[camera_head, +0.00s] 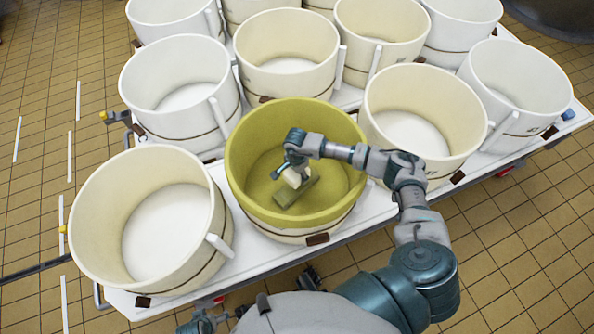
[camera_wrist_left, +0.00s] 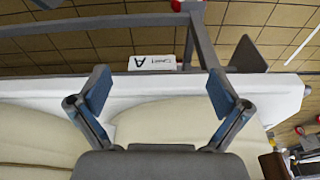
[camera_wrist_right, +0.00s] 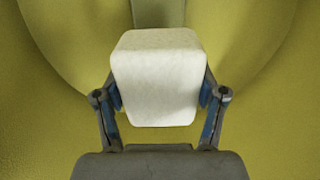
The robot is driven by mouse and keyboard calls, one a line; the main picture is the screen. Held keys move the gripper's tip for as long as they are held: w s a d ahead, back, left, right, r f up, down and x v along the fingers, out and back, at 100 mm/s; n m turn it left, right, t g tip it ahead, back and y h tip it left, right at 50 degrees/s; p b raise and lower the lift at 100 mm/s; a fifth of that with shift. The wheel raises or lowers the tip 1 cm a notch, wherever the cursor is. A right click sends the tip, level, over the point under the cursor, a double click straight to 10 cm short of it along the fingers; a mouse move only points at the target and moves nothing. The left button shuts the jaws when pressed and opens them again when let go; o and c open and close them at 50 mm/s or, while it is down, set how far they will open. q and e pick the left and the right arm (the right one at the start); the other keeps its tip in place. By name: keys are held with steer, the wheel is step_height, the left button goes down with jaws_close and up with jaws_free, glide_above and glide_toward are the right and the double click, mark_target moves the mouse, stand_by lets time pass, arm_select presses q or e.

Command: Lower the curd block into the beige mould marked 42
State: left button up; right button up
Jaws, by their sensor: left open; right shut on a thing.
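The curd block (camera_head: 294,178), off-white with rounded edges, is inside a round tub (camera_head: 243,150) with a yellow-green interior and beige outside. My right gripper (camera_head: 291,174) reaches into this tub from the right and is shut on the block. The right wrist view shows the block (camera_wrist_right: 157,80) between both fingers, with yellow-green wall and floor behind it. Whether the block touches the floor I cannot tell. My left gripper (camera_wrist_left: 160,97) is open and empty, outside the tubs near the platform's edge.
Cream tubs stand close around: one at the left (camera_head: 90,205), one at the right (camera_head: 372,108), several behind. They share a white platform (camera_head: 262,250). Tiled floor (camera_head: 505,250) lies in front. In the left wrist view, a label marked A (camera_wrist_left: 152,62) stands at the platform's edge.

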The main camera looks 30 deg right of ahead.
steer(key=shift+a+f+b, duration=0.35)
steer(key=shift+f+b, duration=0.1)
steer(key=shift+f, duration=0.35)
steer(key=shift+d+f+b, duration=0.2)
steer(key=shift+f+b, duration=0.1)
steer(key=shift+f, duration=0.2)
steer(key=shift+d+f+b, duration=0.2)
steer(key=shift+f+b, duration=0.1)
steer(key=shift+f, duration=0.2)
steer(key=shift+d+f, duration=0.2)
steer(key=shift+f, duration=0.15)
steer(key=shift+a, duration=0.1)
arm_select(q)
steer(key=shift+w+d+r+t, duration=0.1)
steer(key=shift+w+r+t, duration=0.25)
steer(key=shift+r, duration=0.45)
steer(key=shift+w+a+r+t, duration=0.1)
steer(key=shift+w+r+t, duration=0.25)
steer(key=shift+r, duration=0.5)
steer(key=shift+w+d+r+t, duration=0.1)
steer(key=shift+w+r+t, duration=0.25)
steer(key=shift+r, duration=0.45)
arm_select(e)
steer(key=shift+a+r, duration=0.15)
steer(key=shift+a, duration=0.25)
arm_select(q)
steer(key=shift+d, duration=0.15)
arm_select(e)
steer(key=shift+d, duration=0.1)
